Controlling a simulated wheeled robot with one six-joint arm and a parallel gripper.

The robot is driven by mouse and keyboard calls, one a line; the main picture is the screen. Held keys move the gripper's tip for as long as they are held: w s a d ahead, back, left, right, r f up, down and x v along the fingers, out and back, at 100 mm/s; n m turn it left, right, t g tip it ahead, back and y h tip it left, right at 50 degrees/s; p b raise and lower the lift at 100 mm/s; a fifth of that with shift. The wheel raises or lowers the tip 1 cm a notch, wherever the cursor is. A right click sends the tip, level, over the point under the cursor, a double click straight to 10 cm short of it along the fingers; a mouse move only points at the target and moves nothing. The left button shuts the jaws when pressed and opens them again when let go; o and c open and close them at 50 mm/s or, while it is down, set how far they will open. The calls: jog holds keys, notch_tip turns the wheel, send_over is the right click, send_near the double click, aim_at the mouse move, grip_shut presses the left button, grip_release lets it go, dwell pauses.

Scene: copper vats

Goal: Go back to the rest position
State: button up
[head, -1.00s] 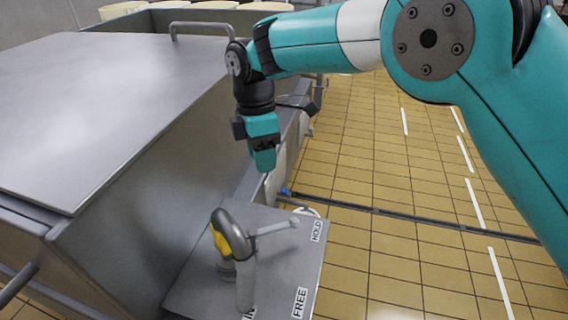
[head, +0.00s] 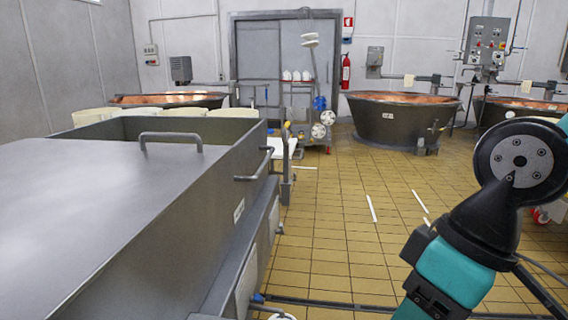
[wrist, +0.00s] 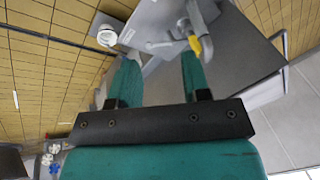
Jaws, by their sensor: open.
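My gripper (wrist: 160,62) shows in the wrist view with its two teal fingers apart and nothing between them. Beyond the fingertips is the grey lever (wrist: 206,14) with its yellow part, standing on a metal plate (wrist: 155,18). The gripper is apart from both. In the head view my arm is folded at the lower right, and my gripper is not clearly seen there. The lever and its plate are outside the head view.
A large grey metal tank (head: 110,190) with a lid handle fills the left. Copper vats (head: 395,120) stand at the back, near a red extinguisher (head: 345,72). A trolley (head: 305,125) stands by the door. The tiled floor (head: 335,220) in the middle is mostly clear.

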notch_tip(320, 180, up, 13)
jog(key=s+m+p, duration=0.1)
jog(key=s+p, duration=0.1)
jog(key=p, duration=1.1)
jog(key=shift+s+d+p, duration=0.3)
jog(key=shift+d, duration=0.15)
jog(key=shift+d, duration=0.1)
